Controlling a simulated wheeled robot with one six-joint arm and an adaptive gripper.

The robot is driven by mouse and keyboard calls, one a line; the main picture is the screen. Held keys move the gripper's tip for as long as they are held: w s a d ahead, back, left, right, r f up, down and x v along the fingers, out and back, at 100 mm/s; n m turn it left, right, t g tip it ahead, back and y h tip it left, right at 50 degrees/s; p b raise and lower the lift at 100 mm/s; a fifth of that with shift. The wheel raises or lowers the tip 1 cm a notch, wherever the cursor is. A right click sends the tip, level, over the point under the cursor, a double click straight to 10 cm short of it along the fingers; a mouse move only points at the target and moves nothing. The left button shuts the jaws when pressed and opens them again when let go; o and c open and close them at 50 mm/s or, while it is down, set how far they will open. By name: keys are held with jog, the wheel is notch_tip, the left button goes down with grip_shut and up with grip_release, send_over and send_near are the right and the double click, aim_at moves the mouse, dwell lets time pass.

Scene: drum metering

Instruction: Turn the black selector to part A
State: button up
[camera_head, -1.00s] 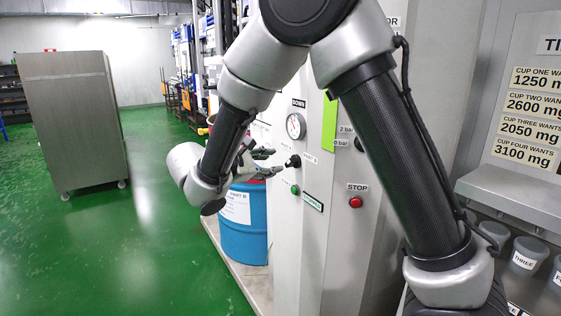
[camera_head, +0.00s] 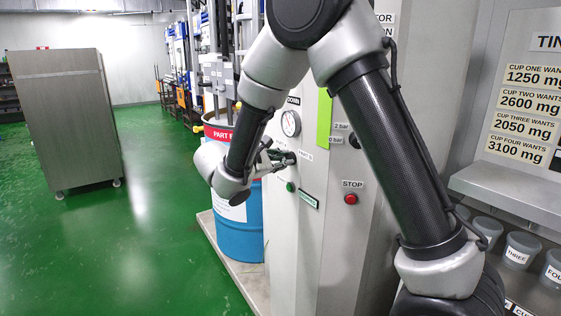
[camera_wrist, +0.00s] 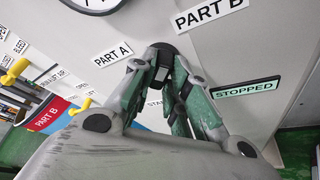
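The black selector (camera_wrist: 162,49) is on the grey panel in the wrist view, between the PART A label (camera_wrist: 112,53) at its left and the PART B label (camera_wrist: 210,12) above right. My gripper (camera_wrist: 169,72) is at the selector, with its fingertips close together over it and hiding much of it. I cannot tell whether the fingers press on it. In the head view my gripper (camera_head: 284,159) reaches the panel face and the selector is mostly hidden behind the fingers. Its exact pointing direction is not clear.
A round gauge (camera_head: 290,123) is above the selector. A green button (camera_head: 290,187) and the STOPPED sign (camera_wrist: 245,88) are close by. A red stop button (camera_head: 351,199) is further right. A blue drum (camera_head: 238,228) with a red PART B band stands behind my gripper.

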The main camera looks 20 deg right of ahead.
grip_shut()
jog(key=shift+w+a+n+g+h, duration=0.15)
jog(key=shift+n+g+h, duration=0.3)
jog(key=shift+n+g, duration=1.2)
jog(key=shift+w+n+g+h, duration=0.3)
jog(key=shift+n+g, duration=0.6)
jog(key=shift+n, duration=1.6)
jog(key=shift+w+a+n+g+h, duration=0.1)
jog(key=shift+n+g+h, duration=0.45)
jog(key=shift+n+g, duration=1.1)
jog(key=shift+n, duration=0.5)
